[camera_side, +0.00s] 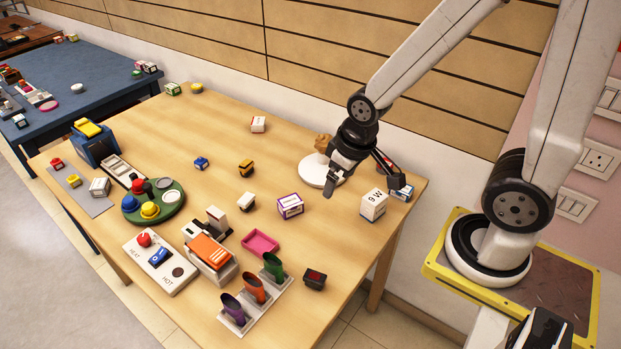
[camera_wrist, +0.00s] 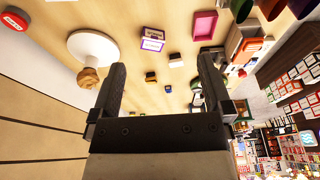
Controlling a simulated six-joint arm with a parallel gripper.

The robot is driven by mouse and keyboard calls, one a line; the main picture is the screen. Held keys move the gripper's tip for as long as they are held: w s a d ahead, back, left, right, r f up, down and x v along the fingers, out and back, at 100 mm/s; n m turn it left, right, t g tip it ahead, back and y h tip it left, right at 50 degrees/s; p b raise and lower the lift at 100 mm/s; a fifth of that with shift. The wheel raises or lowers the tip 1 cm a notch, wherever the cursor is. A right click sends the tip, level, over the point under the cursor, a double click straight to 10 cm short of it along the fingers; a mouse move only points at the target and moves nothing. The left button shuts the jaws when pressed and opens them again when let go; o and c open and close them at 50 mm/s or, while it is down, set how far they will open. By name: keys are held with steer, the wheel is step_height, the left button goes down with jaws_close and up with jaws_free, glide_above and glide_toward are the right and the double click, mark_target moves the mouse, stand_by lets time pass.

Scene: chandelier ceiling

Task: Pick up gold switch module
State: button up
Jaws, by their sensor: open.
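The gold switch module (camera_side: 246,168), a small gold-and-black block, stands on the wooden table (camera_side: 215,130), left of my gripper in the side view. In the wrist view the gold switch module (camera_wrist: 150,77) is small and lies between my fingers, well beyond their tips. My gripper (camera_side: 366,175) is open and empty above the right part of the table. Its two dark fingers are spread wide in the wrist view (camera_wrist: 162,66).
A white round stand (camera_side: 311,172) with a brown lump is beside my gripper. A white box (camera_side: 373,204) and a purple-edged box (camera_side: 290,206) stand nearby. A white switch (camera_side: 246,202) and a blue one (camera_side: 201,163) are near the gold module. The table's left front is crowded.

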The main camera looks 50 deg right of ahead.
mark_target(250, 167)
steer(key=w+a+f+m+t+y, duration=0.15)
steer(key=w+f+m+y, duration=0.25)
steer(key=w+m, duration=0.45)
steer(key=w+a+f+m+t+y, duration=0.1)
steer(key=w+a+f+m+y, duration=0.25)
steer(key=w+m, duration=0.55)
steer(key=w+d+f+m+t+h, duration=0.1)
steer(key=w+d+f+m+t, duration=0.1)
steer(key=w+d+f+m, duration=0.1)
steer(key=w+d+f+m+t+h, duration=0.2)
steer(key=w+d+f+m+t, duration=0.1)
steer(key=d+m, duration=0.3)
steer(key=w+d+f+m+t+h, duration=0.2)
steer(key=w+d+f+m+t, duration=0.1)
steer(key=m, duration=0.4)
steer(key=shift+w+d+f+m, duration=0.2)
steer(key=shift+w+d+f, duration=0.1)
steer(key=shift+w+d, duration=0.3)
steer(key=shift+w+d+f+m, duration=0.15)
steer(key=shift+w+d+f, duration=0.15)
steer(key=shift+w, duration=0.45)
steer(key=shift+w, duration=0.1)
steer(key=shift+h+x, duration=0.25)
steer(key=shift+x, duration=0.95)
